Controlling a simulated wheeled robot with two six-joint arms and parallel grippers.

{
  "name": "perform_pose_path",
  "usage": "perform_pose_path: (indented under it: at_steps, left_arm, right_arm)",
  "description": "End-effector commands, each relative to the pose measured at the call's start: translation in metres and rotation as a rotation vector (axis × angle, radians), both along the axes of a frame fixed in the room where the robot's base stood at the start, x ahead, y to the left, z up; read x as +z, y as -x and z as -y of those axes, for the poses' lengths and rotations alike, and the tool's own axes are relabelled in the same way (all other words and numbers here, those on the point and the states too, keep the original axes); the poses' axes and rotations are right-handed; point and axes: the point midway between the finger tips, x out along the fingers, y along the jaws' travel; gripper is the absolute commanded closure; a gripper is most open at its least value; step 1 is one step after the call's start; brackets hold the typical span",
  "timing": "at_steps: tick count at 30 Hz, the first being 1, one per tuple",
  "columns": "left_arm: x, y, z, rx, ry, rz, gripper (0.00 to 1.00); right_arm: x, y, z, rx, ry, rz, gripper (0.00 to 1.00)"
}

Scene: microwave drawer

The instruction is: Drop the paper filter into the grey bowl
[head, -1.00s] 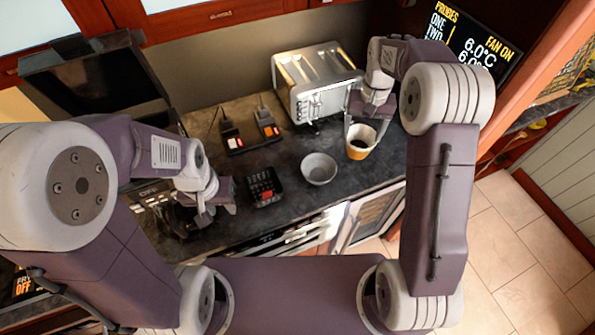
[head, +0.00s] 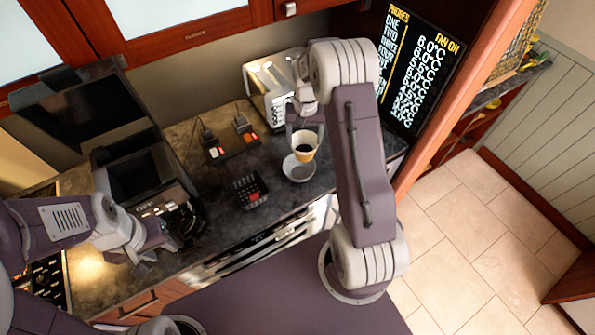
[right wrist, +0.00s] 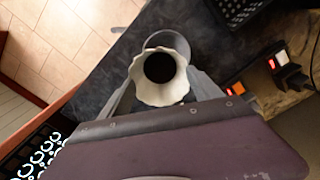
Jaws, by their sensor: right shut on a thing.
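The paper filter (head: 309,152) is a fluted pale cup with a dark inside and a tan outer side. My right gripper (head: 303,138) is shut on it and holds it upright, overlapping the far part of the grey bowl (head: 296,174) in the head view. In the right wrist view the filter (right wrist: 142,92) sits between the fingers, and the bowl (right wrist: 172,39) shows partly behind it. The filter hides part of the bowl, and its exact height over it is unclear. My left gripper (head: 143,264) is at the left by the counter's front, apart from both; its opening is unclear.
A silver toaster (head: 262,88) stands behind the bowl. A black basket (head: 250,188) is left of the bowl, and black devices with red lights (head: 214,152) lie behind it. A dark appliance (head: 140,175) stands at the left. The counter ends at its front edge.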

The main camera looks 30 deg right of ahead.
Motion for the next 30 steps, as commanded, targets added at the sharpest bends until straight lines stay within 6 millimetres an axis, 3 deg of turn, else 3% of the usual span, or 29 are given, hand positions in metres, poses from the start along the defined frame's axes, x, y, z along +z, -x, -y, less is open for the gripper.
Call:
perform_pose_path:
  at_steps: [1,6,15,16,18,30]
  left_arm:
    - [-0.013,0.0,0.0,0.0,0.0,0.0,0.64]
    - [-0.032,0.0,0.0,0.0,0.0,0.0,0.64]
    - [-0.033,0.0,0.0,0.0,0.0,0.0,0.64]
    - [-0.033,0.0,0.0,0.0,0.0,0.0,0.64]
    - [-0.033,0.0,0.0,0.0,0.0,0.0,0.64]
    - [-0.037,0.0,0.0,0.0,0.0,0.0,0.64]
  right_arm:
    - [-0.014,0.0,0.0,0.0,0.0,-0.001,0.84]
    - [-0.038,0.0,0.0,0.0,0.0,-0.001,0.84]
    - [-0.04,0.0,0.0,0.0,0.0,0.0,0.84]
    - [-0.04,0.0,0.0,0.0,0.0,0.0,0.24]
    - [-0.04,0.0,0.0,0.0,0.0,0.0,0.05]
    - [-0.033,-0.001,0.0,0.0,0.0,0.003,0.02]
